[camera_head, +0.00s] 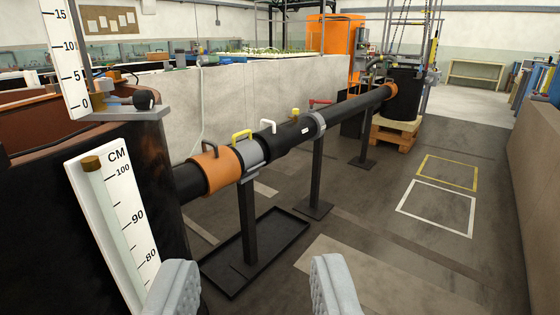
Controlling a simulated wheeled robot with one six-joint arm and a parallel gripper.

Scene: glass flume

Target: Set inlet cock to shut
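No label marks the inlet cock, so I cannot tell which fitting it is. A black pipe (350,107) runs from the dark tank at left to the back. A black ball knob (144,100) sits on a grey fitting by the tank's rim. My gripper (255,264) is open and empty, its grey fingers wide apart, nearer than the pipe and touching none of these.
A white CM scale (118,175) with a clear tube stands close at left. Dark posts (249,215) carry the pipe over a black floor tray (285,235). A concrete wall (220,95) runs behind. Floor at right is clear, with yellow and white marked rectangles (437,208).

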